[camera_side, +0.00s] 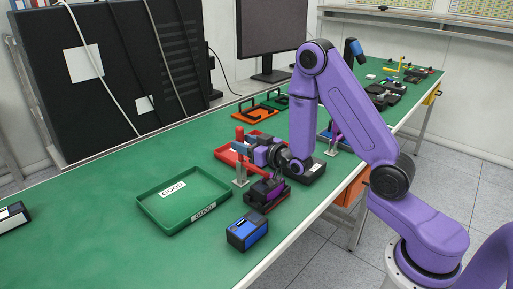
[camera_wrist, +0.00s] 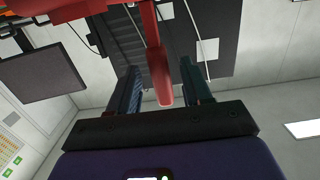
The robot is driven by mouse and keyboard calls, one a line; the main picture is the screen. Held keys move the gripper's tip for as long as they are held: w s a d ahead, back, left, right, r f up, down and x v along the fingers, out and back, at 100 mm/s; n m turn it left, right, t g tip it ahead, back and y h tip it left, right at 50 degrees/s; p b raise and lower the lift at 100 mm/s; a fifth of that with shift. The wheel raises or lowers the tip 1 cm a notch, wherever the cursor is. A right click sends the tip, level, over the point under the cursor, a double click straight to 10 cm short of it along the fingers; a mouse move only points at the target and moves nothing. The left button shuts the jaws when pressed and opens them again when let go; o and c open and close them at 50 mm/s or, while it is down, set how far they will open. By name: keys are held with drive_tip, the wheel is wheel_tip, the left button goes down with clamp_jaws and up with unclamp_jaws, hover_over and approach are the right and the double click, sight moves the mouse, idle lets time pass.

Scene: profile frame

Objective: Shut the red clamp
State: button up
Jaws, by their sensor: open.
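The red clamp (camera_side: 239,134) stands on a grey upright post by the table's front part, with its red handle pointing up. My gripper (camera_side: 241,151) is level beside the clamp, with its fingers reaching left at the handle's height. In the wrist view the red clamp's handle (camera_wrist: 158,70) lies between my two spread fingers, with gaps visible on both sides. The gripper is open and not closed on it.
A green GOOD tray (camera_side: 151,211) lies left of the clamp. A blue-black box (camera_side: 246,231) stands in front, and a dark fixture (camera_side: 267,193) sits close by. A red tray (camera_side: 226,155) is behind my gripper. The table's far left is mostly clear.

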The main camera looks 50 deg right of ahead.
drive_tip(key=shift+s, duration=0.15)
hover_over(263, 172)
drive_tip(key=shift+d+r, duration=0.1)
drive_tip(key=shift+r, duration=0.2)
idle(0.9)
idle(0.4)
drive_tip(key=s+a+f+n+g+y, duration=0.2)
drive_tip(key=s+a+n+g+y, duration=0.35)
drive_tip(key=s+a+g, duration=0.75)
drive_tip(key=s+d+r+n+g+h, duration=0.2)
drive_tip(key=s+n, duration=0.1)
drive_tip(key=s, duration=0.5)
drive_tip(key=s+d+r+n+g+h, duration=0.1)
drive_tip(key=s+d+r+n+h, duration=0.1)
drive_tip(key=s, duration=0.7)
drive_tip(key=shift+d+r+n+g+h, duration=0.2)
drive_tip(key=shift+d+n+g+h, duration=0.3)
drive_tip(key=shift+n, duration=0.55)
